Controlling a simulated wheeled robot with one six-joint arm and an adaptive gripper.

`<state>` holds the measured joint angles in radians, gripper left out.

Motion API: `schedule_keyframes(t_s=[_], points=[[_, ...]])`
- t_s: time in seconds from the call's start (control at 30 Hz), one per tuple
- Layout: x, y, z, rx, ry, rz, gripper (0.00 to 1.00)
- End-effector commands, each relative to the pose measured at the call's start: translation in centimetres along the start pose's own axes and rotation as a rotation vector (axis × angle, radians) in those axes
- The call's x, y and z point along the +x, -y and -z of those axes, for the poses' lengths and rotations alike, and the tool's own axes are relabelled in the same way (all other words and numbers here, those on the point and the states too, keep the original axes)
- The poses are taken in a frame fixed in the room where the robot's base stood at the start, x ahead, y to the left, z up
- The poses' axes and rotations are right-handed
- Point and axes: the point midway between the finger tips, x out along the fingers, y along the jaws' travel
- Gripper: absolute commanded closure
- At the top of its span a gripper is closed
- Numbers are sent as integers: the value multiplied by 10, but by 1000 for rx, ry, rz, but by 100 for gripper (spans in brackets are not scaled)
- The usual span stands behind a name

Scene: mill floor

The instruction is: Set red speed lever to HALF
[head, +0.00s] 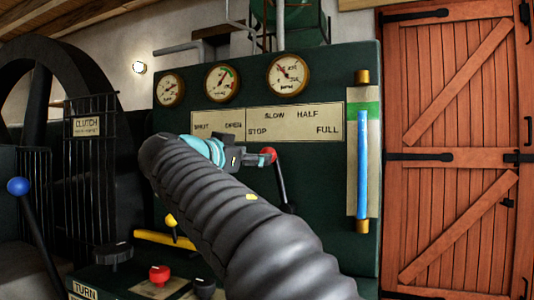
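The red speed lever has a red ball knob (268,155) on a dark rod that rises from a pivot and leans left. Its knob is just below the STOP end of the speed plate (330,122), which reads STOP, SLOW, HALF and FULL from left to right. My arm reaches across the panel from the lower right. My gripper (258,161) is at the knob, with its fingertips at or very near the knob's left side. Whether the fingers are closed around it cannot be told. My arm hides the panel's lower middle.
A dark green panel carries three round gauges (288,75), a SHUT/OPEN plate (217,126) and a blue level tube (363,165). A yellow-knobbed lever (170,220), a red knob (159,274) and a blue-knobbed lever (18,187) stand left of my arm. A wooden door (455,150) is at right.

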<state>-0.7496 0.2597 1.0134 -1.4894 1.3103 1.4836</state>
Motion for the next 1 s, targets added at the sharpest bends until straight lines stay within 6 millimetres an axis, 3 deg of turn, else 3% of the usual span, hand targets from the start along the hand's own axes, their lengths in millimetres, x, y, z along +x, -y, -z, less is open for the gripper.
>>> schedule_keyframes(t_s=[0.1,0.33,0.8,0.87,1.0], points=[[23,0,2,-1,-1,-3,33],[54,1,1,-1,1,1,33],[65,1,0,-1,1,3,33],[65,1,0,-1,1,3,45],[65,1,0,-1,1,3,80]])
